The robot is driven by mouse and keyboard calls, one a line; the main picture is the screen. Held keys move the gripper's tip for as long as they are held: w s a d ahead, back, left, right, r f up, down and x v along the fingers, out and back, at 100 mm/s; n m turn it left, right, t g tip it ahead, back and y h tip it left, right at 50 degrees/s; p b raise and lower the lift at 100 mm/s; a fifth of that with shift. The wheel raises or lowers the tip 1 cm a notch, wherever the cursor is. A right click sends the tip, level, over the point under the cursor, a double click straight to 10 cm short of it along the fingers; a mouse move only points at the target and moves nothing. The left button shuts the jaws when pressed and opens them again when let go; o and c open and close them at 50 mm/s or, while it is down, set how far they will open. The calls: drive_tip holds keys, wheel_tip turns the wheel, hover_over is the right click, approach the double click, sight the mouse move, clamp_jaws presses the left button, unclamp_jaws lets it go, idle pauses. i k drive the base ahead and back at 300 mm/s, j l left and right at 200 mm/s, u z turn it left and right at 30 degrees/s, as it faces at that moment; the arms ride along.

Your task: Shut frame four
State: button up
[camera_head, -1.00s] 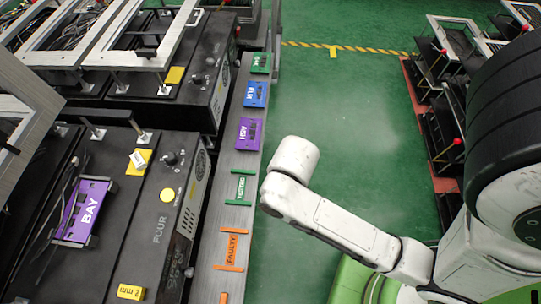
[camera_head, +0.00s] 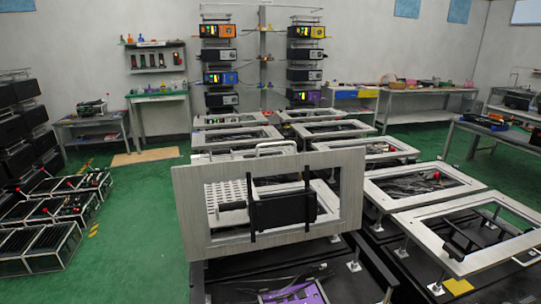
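A pale grey metal frame (camera_head: 187,215) stands raised, roughly upright, in the middle of the head view. It has a wide rectangular opening. A black block with straps (camera_head: 283,210) shows at the opening. Below it is a black unit top with a purple plate (camera_head: 290,292) at the bottom edge, cut off by the picture. The number "FOUR" is not readable now; the purple plate resembles the one on the unit marked FOUR earlier.
Several grey frames lie flat over black units behind and to the right, such as the near right frame (camera_head: 470,240). Black racks (camera_head: 45,220) stand at the left. Green floor (camera_head: 130,240) is clear left of the raised frame. Benches line the back wall.

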sight(188, 181)
drive_tip(key=u, duration=1.3)
drive_tip(key=i+j+u, duration=0.3)
drive_tip(key=i, duration=0.5)
drive_tip(key=i+u, duration=0.25)
drive_tip(key=i, duration=2.85)
